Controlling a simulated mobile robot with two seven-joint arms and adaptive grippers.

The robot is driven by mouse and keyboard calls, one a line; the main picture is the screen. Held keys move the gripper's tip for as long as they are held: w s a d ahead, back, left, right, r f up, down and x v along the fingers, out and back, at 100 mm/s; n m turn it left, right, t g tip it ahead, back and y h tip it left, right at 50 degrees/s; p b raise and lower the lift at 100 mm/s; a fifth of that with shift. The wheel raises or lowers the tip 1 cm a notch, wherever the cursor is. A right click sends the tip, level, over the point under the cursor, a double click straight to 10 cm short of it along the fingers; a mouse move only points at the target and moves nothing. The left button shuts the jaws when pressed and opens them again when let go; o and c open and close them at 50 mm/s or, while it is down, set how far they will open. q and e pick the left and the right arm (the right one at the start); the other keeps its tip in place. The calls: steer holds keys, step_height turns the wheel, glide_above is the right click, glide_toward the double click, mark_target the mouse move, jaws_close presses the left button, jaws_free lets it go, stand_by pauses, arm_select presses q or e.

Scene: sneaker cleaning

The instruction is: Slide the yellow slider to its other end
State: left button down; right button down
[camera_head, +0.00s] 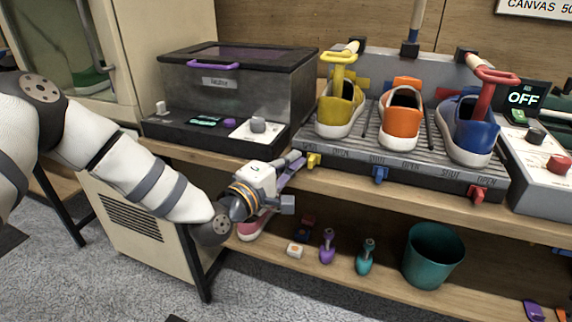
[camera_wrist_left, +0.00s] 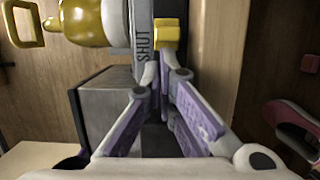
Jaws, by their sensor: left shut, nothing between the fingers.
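The yellow slider (camera_head: 313,160) is a small block on the front edge of the grey shoe rack (camera_head: 340,157), at the left end by the SHUT label. In the left wrist view the yellow slider (camera_wrist_left: 167,33) sits just beyond the fingertips, beside the word SHUT. My left gripper (camera_head: 297,160) is shut and empty, with its tips close to the left side of the slider. In the left wrist view its purple-padded fingers (camera_wrist_left: 164,72) come together near the slider; I cannot tell whether they touch it. My right gripper is out of view.
A blue slider (camera_head: 380,175) and a red slider (camera_head: 478,194) are farther right on the rack front. Yellow, orange and blue sneakers stand above. A dark lidded box (camera_head: 238,88) is left of the rack. A teal bucket (camera_head: 433,256) stands on the lower shelf.

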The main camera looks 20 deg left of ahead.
mark_target(324, 157)
arm_select(q)
steer(key=d, duration=0.5)
steer(key=shift+s+d, duration=0.1)
steer(key=shift+s, duration=0.15)
stand_by(0.3)
